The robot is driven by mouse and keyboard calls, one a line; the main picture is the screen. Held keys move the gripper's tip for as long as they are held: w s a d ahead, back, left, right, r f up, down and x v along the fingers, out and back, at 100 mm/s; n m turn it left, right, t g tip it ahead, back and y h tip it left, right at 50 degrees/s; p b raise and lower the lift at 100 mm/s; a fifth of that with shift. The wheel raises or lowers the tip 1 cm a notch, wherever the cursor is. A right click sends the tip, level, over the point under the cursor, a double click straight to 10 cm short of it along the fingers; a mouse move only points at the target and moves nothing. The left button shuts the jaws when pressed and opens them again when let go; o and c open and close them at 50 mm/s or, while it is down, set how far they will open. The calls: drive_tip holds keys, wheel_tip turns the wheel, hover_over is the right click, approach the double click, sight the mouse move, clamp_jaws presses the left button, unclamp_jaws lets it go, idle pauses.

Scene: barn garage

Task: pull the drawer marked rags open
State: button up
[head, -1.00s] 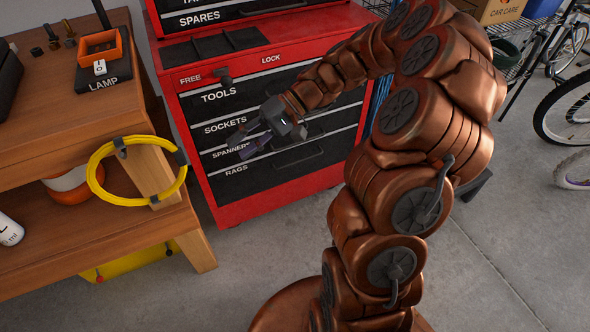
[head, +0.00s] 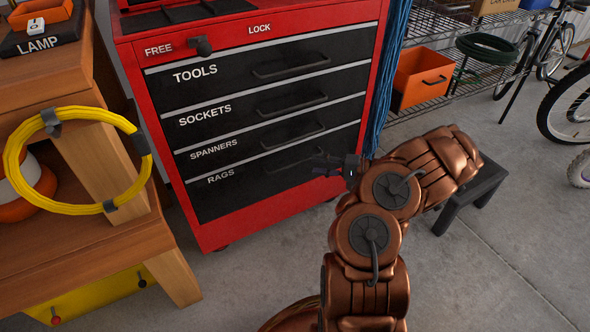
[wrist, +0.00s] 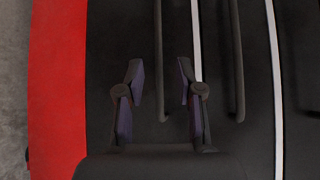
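The rags drawer (head: 232,194) is the lowest black drawer of the red cabinet, labelled RAGS, and looks closed. Its dark handle (head: 290,160) is partly hidden by my gripper (head: 324,165), which is at the right part of the drawer front. In the wrist view the drawer front (wrist: 110,45) lies between the red cabinet base and a pale strip. My gripper (wrist: 160,82) is open there, fingers apart, with the rags handle (wrist: 158,50) running between them in the picture. I cannot tell whether the fingers touch it.
The spanners handle (wrist: 236,60) is close beside the right finger. A dark knob (head: 200,46) sits by the FREE label, away from LOCK. A wooden bench with a yellow hose (head: 75,207) stands left. A low black stool (head: 478,190) stands right. Floor before the cabinet is clear.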

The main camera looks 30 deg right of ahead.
sight(297, 164)
drive_tip(key=b+x, duration=0.2)
drive_tip(key=x, duration=0.5)
drive_tip(key=shift+w+a+f, duration=0.2)
drive_tip(key=shift+w+f, duration=0.05)
drive_tip(key=shift+w, duration=0.05)
clamp_jaws()
idle(0.5)
